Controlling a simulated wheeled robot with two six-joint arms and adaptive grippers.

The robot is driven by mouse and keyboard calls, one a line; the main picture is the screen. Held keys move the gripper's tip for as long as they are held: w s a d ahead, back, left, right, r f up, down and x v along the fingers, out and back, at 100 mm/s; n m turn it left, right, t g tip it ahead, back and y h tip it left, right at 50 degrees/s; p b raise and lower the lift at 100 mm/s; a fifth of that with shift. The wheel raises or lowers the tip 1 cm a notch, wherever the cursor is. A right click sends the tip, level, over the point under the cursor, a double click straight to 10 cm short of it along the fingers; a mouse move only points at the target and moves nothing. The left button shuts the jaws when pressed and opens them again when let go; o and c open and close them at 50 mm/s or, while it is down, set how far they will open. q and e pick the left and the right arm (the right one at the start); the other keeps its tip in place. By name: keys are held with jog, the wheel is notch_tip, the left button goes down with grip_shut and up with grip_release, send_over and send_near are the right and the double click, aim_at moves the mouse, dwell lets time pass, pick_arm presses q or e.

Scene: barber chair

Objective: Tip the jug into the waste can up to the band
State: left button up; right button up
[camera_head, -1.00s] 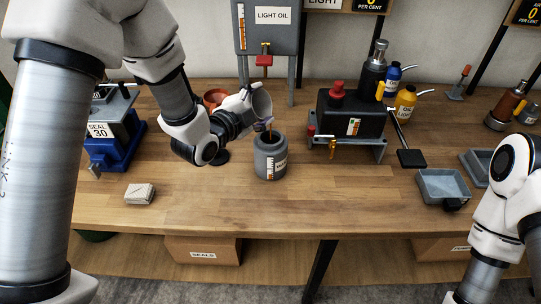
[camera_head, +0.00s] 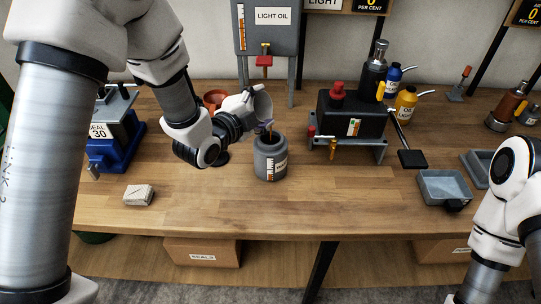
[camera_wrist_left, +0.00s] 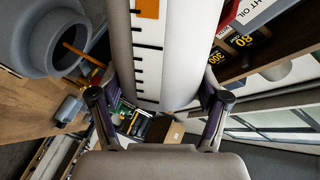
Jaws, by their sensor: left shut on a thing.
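The jug (camera_head: 262,103) is a pale grey cylinder, tilted with its mouth toward the waste can. In the left wrist view the jug (camera_wrist_left: 163,45) shows black scale marks and an orange band. My left gripper (camera_head: 243,117) is shut on the jug, with a finger on each side in the wrist view. The waste can (camera_head: 265,163), dark grey with a scale and label, stands upright below the jug's mouth. It also shows in the wrist view (camera_wrist_left: 38,45), where an orange-brown stream crosses its opening. The level inside the can is hidden. My right gripper is out of view.
A light oil tank (camera_head: 270,35) stands behind the jug. A blue seal machine (camera_head: 118,145) and a small pale block (camera_head: 139,195) are at left. A black unit with a red knob (camera_head: 350,120) and a grey tray (camera_head: 442,185) are at right. The bench front is clear.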

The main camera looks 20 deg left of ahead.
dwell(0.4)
pick_arm(q)
jog(key=shift+d+f+m+b, duration=0.2)
jog(key=shift+f+m+b, duration=0.15)
jog(key=shift+m+b, duration=0.2)
jog(key=shift+f, duration=0.1)
dwell(1.0)
jog(key=shift+s+d+f+m+b, duration=0.1)
jog(key=shift+d+f+m+b, duration=0.1)
jog(key=shift+f+m+b, duration=0.35)
jog(key=shift+r, duration=0.2)
jog(key=shift+r, duration=0.1)
jog(key=shift+a+r+n, duration=0.1)
jog(key=shift+r+n, duration=0.1)
jog(key=shift+n, duration=0.2)
jog(key=shift+a+r+n+p, duration=0.45)
jog(key=shift+r+n+p, duration=0.15)
jog(key=shift+r+n, duration=0.15)
jog(key=shift+a+r+n+h, duration=0.15)
jog(key=shift+n+h, duration=0.15)
jog(key=shift+n, duration=0.15)
